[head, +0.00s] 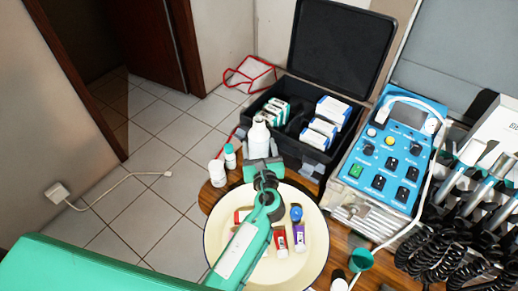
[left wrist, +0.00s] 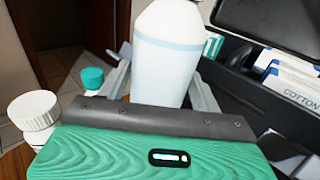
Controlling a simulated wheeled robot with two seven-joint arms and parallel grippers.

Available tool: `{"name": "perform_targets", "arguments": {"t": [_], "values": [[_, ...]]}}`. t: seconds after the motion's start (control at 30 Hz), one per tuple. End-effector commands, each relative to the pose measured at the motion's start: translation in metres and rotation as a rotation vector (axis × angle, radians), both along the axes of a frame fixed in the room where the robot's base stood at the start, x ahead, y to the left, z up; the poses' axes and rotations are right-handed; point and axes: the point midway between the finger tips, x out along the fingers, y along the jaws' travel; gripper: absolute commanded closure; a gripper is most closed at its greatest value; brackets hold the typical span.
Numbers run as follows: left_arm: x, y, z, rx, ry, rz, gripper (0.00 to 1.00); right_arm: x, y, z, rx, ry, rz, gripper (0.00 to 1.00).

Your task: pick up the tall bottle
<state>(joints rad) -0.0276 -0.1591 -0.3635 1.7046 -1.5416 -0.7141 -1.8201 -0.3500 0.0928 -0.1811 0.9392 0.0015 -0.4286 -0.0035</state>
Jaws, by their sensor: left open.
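The tall bottle (head: 259,136) is white and stands upright at the back of the wooden table, beside the black case. In the left wrist view the tall bottle (left wrist: 167,52) fills the middle, with a pale blue band; its top is cut off. My left gripper (head: 262,151) is open right at the bottle. In the left wrist view its two fingers (left wrist: 160,85) stand on either side of the bottle. I cannot tell whether they touch it. The bottle's lower part is hidden by the gripper. My right gripper is not in view.
A white jar (head: 217,173) and a small teal-capped bottle (head: 230,156) stand just left. The open black case (head: 304,150) with boxes is on the right. A cream plate (head: 222,252) with small items lies beneath my arm. A blue control unit (head: 390,150) stands further right.

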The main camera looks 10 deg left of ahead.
Motion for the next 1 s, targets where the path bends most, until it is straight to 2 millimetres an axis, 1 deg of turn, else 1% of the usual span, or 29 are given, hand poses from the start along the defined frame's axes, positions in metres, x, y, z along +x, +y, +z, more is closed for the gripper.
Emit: {"name": "perform_targets", "arguments": {"t": [0.03,0.1,0.33,0.53,1.0], "values": [[0.0051,0.0017,0.0007,0.0,-0.001,0.0,0.35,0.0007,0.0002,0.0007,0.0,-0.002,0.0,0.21],[0.0083,0.0034,0.0001,0.0,0.0,0.0,0.35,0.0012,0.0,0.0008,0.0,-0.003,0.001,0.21],[0.009,0.0037,-0.0006,0.0,0.001,0.0,0.35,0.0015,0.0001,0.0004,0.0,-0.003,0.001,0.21],[0.0088,0.0035,-0.0005,0.0,0.001,0.0,0.74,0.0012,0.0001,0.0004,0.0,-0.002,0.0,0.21],[0.0088,0.0033,0.0043,-0.001,0.0,0.0,0.75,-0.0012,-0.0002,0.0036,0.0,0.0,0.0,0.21]]}}
